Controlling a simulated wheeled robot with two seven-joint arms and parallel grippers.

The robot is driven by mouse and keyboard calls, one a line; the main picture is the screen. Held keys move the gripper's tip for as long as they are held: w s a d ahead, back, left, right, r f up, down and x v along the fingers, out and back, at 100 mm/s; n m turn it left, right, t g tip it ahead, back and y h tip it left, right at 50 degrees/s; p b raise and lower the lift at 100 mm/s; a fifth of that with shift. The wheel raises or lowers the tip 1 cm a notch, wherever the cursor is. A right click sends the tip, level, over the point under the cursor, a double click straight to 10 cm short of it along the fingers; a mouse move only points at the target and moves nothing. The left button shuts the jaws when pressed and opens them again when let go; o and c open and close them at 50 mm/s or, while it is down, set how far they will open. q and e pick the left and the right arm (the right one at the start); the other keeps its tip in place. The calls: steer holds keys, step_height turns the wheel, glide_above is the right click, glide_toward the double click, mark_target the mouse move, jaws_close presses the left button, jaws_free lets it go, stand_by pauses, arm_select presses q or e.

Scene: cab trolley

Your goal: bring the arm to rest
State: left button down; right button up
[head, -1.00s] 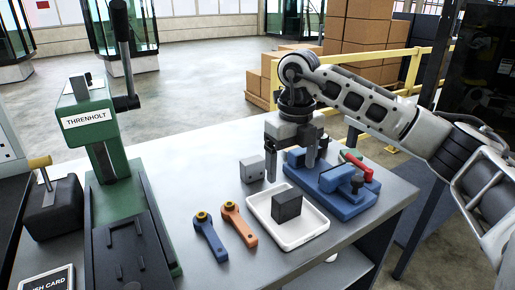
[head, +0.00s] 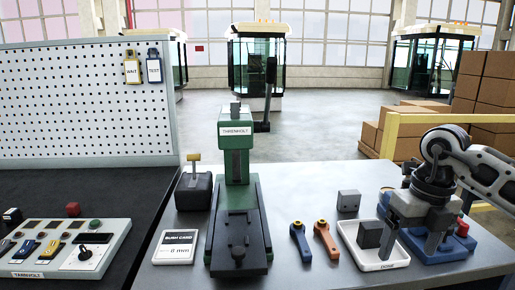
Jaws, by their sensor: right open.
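My right gripper (head: 410,237) hangs fingers-down at the right of the bench, its arm coming in from the right edge. Its two fingers are apart with nothing seen between them. In the picture it overlaps the right side of a white tray (head: 356,262) and the blue fixture (head: 468,246) with a red handle. I cannot tell how high the fingers are above the bench. My left gripper is not in view.
A green THRENHOLT press (head: 237,200) stands mid-bench, with a gauge card (head: 174,247) to its left. Blue (head: 300,242) and orange (head: 326,240) handles and a grey block (head: 348,201) lie right of it. A control panel (head: 65,248) is at left; boxes (head: 490,90) stand behind.

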steer(key=s+a+f+n+g+y, duration=0.1)
steer(key=a+f+y, duration=0.25)
steer(key=a, duration=0.45)
steer(key=s+a+f+n+g+y, duration=0.1)
steer(key=s+a+f+y, duration=0.2)
steer(key=a, duration=0.6)
steer(key=s+a+r+m+t+y, duration=0.1)
steer(key=a+r+m+t+y, duration=0.1)
steer(key=a+m+t+y, duration=0.25)
steer(key=s+a+r+m+t+y, duration=0.1)
steer(key=a+r+m+y, duration=0.1)
steer(key=a+m+y, duration=0.35)
steer(key=w+d+f+m+t+h, duration=0.2)
steer(key=d+f+m+t+h, duration=0.6)
steer(key=m+t, duration=0.75)
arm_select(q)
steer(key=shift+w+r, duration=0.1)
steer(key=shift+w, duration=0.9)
arm_select(e)
steer(key=s+d+f+m+g+h, duration=0.2)
steer(key=s+f+m+g+h, duration=0.1)
steer(key=f, duration=0.6)
steer(key=s+d+f+m+g+h, duration=0.3)
steer(key=s+f+m+g, duration=0.2)
steer(key=s+f+m, duration=0.3)
steer(key=shift+s+d+f+g, duration=0.35)
steer(key=shift+s+f, duration=0.15)
steer(key=shift+s, duration=0.25)
